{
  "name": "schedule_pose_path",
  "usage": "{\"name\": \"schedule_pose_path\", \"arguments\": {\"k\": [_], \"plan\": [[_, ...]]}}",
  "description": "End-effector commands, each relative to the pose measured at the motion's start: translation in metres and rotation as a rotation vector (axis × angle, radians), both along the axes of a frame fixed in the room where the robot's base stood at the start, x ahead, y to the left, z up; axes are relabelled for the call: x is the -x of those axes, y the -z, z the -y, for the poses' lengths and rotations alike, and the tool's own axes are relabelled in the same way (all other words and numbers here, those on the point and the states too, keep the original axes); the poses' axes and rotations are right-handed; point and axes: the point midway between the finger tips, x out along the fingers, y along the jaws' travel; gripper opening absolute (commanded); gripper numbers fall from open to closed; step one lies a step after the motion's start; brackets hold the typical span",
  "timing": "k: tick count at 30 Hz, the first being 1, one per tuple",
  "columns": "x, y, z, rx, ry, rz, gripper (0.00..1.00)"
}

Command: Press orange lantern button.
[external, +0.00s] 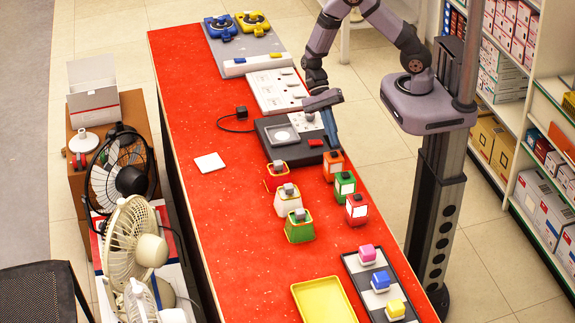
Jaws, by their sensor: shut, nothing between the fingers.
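The orange lantern (334,167) stands on the red table near its right edge, the farthest back in a row of three, with a pale panel on its side. My gripper (334,145) points down with its shut, empty fingers at the top of the orange lantern. The fingers cover the lantern's top, so its button is hidden, and I cannot tell whether they touch it. A green lantern (344,187) and a red lantern (356,211) stand in front of it in the same row.
Red, white (287,203) and green boxes with grey tops stand to the left. A black device (291,148) with a red button lies just behind. A yellow tray (324,300) and a dark tray (357,266) with coloured buttons lie at the front. The table's left side is mostly clear.

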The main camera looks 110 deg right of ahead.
Motion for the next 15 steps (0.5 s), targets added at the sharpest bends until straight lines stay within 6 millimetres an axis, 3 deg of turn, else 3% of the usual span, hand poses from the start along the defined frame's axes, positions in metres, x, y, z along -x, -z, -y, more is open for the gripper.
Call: {"name": "schedule_pose_path", "arguments": {"k": [1, 15], "plan": [[0.0, -0.009, 0.0, 0.0, 0.0, 0.0, 0.0], [0.0, -0.046, 0.0, 0.001, 0.001, 0.001, 0.0]]}}
